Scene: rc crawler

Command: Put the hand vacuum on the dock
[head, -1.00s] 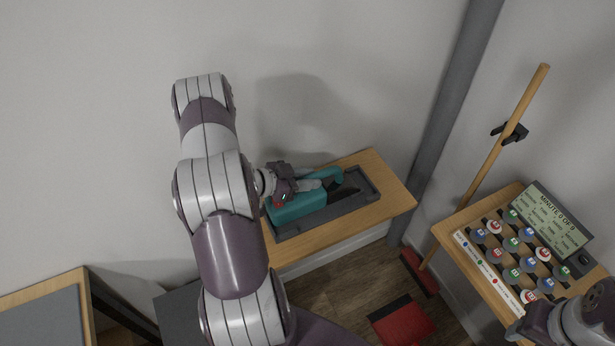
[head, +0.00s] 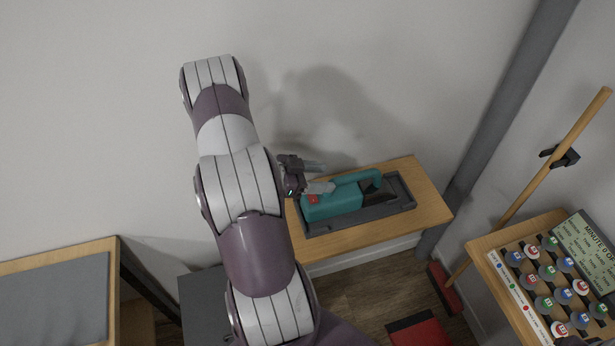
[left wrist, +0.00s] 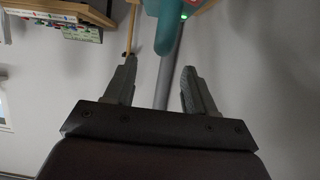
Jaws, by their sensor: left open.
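The teal hand vacuum (head: 334,203) with a red button lies in the grey dock tray (head: 372,215) on a wooden shelf. Its handle also shows at the top of the left wrist view (left wrist: 168,30), with a small green light beside it. My left gripper (head: 322,177) is open and empty, just above and behind the vacuum's left end. In the left wrist view its two fingers (left wrist: 158,78) are apart with nothing between them, and the handle is beyond the tips. My right gripper is not in view.
A wooden table (head: 480,246) at the right holds a board with several coloured round pieces and a sign. A broom (head: 550,165) leans by the grey pipe (head: 505,105). A red dustpan (head: 420,330) lies on the floor. A grey-topped table (head: 55,300) stands at the lower left.

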